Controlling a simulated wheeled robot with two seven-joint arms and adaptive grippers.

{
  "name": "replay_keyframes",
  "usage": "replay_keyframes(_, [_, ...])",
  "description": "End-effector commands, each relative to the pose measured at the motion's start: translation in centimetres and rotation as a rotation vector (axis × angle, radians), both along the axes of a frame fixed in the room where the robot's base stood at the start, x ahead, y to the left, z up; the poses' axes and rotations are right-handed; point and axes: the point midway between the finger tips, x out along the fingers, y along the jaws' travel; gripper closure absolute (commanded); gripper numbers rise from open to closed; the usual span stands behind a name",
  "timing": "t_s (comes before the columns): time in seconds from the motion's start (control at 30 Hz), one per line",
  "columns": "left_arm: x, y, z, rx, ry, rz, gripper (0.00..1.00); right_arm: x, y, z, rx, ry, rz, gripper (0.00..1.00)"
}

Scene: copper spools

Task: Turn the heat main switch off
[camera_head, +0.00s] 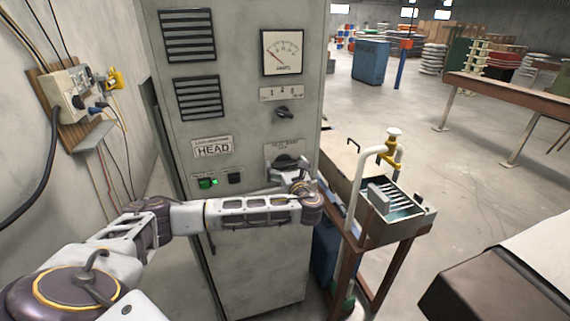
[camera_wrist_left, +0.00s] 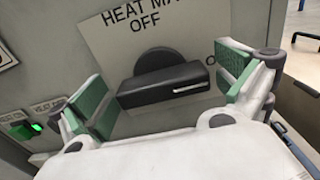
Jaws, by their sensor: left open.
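The heat main switch (camera_head: 287,162) is a black rotary handle on a pale plate on the front of the grey cabinet (camera_head: 245,130). In the left wrist view the switch (camera_wrist_left: 165,84) lies nearly level, slightly tilted. Its white mark is at the right end, towards a partly hidden label starting with "O". "OFF" is printed above the handle. My left gripper (camera_wrist_left: 160,95) is open, with green-padded fingers at either end of the handle. I cannot tell whether they touch it. In the head view my left wrist (camera_head: 308,195) is just below the switch and hides the fingers. My right gripper is not in view.
A lit green indicator (camera_head: 207,183) and a dark one (camera_head: 235,178) sit left of the switch. A smaller knob (camera_head: 283,112) and a meter (camera_head: 282,52) are above. A sink stand (camera_head: 410,215) with a pipe stands close right of the cabinet. A wall box (camera_head: 75,95) is left.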

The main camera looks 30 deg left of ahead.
Motion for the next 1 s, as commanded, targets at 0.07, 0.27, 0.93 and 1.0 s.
replay_keyframes(0.07, [0.25, 0.31, 0.03, 0.0, 0.0, 0.0, 0.0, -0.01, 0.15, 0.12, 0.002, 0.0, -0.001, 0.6])
replay_keyframes(0.27, [0.43, 0.5, -0.05, 0.0, 0.0, -0.001, 0.0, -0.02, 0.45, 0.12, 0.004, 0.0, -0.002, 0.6])
replay_keyframes(0.93, [0.39, 0.48, -0.06, -0.004, -0.005, 0.0, 0.42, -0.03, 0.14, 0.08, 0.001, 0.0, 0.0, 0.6])
replay_keyframes(1.0, [0.39, 0.48, -0.07, -0.009, -0.011, 0.0, 0.42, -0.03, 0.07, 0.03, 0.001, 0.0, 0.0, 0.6])
